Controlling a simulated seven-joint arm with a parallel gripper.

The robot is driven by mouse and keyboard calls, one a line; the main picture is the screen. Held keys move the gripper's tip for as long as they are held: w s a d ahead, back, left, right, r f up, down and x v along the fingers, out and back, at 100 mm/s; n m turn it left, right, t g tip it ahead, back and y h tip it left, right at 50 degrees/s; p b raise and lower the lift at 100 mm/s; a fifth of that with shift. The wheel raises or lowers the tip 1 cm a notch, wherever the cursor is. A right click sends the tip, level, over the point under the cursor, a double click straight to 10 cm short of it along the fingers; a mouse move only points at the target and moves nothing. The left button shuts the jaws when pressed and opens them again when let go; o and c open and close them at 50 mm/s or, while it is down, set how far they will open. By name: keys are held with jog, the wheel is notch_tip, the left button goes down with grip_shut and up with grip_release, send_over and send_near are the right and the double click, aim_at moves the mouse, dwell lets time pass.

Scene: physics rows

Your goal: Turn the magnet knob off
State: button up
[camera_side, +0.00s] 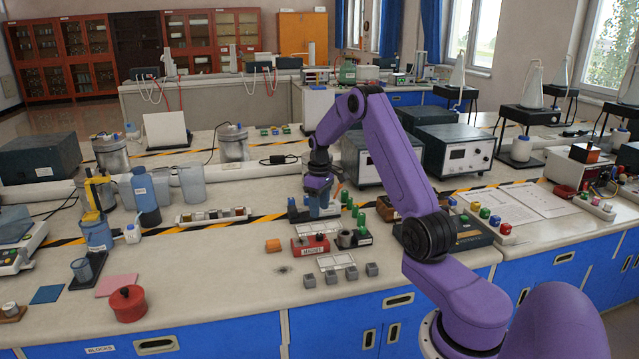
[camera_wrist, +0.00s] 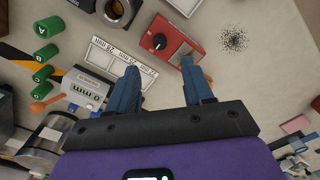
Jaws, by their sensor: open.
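The red magnet box (camera_side: 308,246), with a white MAGNET label on its front, sits on the bench in the side view. A dark round knob (camera_side: 319,237) is on its top. In the wrist view the red box (camera_wrist: 178,52) lies just beyond my fingertips, and its black knob (camera_wrist: 154,41) shows with a lighter pointer mark; I cannot read its setting. My gripper (camera_side: 322,207) is above the bench, behind the box in the side view. In the wrist view my gripper (camera_wrist: 157,68) is open, with two blue fingers apart and nothing between them. It is not touching the knob.
A white slotted frame (camera_side: 336,261) and several grey cubes (camera_side: 340,275) lie in front. A dark speckled patch (camera_wrist: 233,39) marks bare bench.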

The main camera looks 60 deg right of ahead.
notch_tip(320, 180, up, 8)
dwell(0.6)
jog(key=s+a+r+n, duration=0.2)
jog(key=a+n, duration=0.1)
jog(key=a, duration=1.1)
jog(key=s+a+r+n, duration=0.2)
jog(key=s+a, duration=0.1)
jog(key=a, duration=1.1)
jog(key=s+a+n, duration=0.4)
jog(key=s+a, duration=0.5)
jog(key=s, duration=0.3)
jog(key=s+f+n, duration=0.1)
jog(key=s+n, duration=0.2)
jog(key=s, duration=1.1)
jog(key=shift+s, duration=0.35)
